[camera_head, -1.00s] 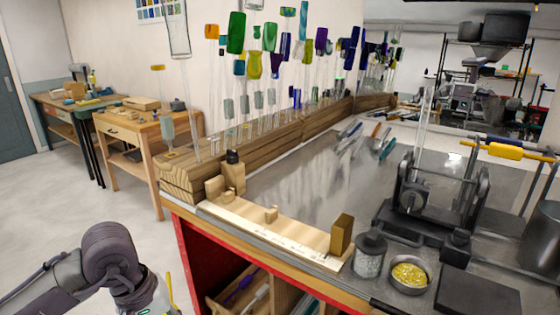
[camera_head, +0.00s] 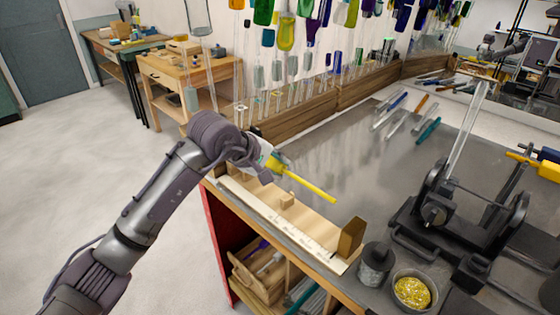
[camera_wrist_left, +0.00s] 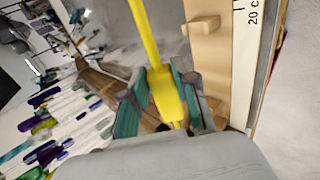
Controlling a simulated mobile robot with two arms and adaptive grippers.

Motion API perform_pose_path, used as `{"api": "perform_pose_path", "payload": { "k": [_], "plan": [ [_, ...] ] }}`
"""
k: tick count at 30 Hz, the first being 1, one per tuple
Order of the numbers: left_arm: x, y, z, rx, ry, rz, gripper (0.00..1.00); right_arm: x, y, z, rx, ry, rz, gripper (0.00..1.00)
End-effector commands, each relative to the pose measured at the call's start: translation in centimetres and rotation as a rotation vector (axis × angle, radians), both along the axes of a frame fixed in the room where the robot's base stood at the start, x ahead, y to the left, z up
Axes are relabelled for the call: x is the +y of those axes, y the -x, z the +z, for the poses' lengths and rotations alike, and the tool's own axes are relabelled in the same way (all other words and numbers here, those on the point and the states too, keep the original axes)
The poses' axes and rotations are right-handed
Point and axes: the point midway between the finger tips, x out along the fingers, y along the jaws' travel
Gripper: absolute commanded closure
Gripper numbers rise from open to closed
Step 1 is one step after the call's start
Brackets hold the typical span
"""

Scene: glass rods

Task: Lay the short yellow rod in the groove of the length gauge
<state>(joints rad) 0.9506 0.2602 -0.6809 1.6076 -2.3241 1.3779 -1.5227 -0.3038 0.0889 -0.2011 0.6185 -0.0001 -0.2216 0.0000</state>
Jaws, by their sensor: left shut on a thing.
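The yellow rod (camera_head: 313,185) is in my left gripper (camera_head: 274,163) and slants above the length gauge (camera_head: 318,229), clear of its surface as far as I can tell. The gauge is a pale wooden strip with a printed scale, a small peg (camera_head: 287,200) midway and a taller end block (camera_head: 351,237). In the left wrist view my left gripper (camera_wrist_left: 163,105) has teal-lined fingers shut on the thicker part of the rod (camera_wrist_left: 163,88). The gauge (camera_wrist_left: 211,75) lies to the right of the rod there. My arm hides the gauge's far end. My right gripper is not in view.
A dark jar (camera_head: 374,264) and a bowl of yellow bits (camera_head: 412,290) stand beside the end block. A black rod-holding machine (camera_head: 440,207) stands to the right. Several tools (camera_head: 408,118) lie at the back. The grey bench top (camera_head: 350,160) between is clear.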

Motion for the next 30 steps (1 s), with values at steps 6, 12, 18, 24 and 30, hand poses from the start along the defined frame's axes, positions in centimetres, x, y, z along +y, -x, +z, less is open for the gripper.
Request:
{"api": "perform_pose_path", "payload": {
  "k": [6, 12, 18, 24, 30],
  "plan": [
    [-0.1, 0.1, -2.2, 0.002, 0.001, -0.002, 1.0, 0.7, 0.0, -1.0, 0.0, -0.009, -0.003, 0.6],
    [-0.1, 0.1, -4.6, 0.003, 0.0, -0.004, 1.0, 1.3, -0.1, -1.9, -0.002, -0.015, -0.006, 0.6],
    [0.0, 0.0, -6.4, -0.002, 0.0, -0.003, 1.0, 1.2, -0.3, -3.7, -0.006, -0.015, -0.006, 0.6],
    [0.0, 0.1, -6.6, -0.001, -0.001, -0.002, 1.0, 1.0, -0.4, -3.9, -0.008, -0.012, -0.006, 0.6],
    [0.0, 0.1, -6.6, 0.0, 0.0, -0.003, 1.0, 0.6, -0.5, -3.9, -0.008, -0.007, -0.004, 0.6]
  ]
}}
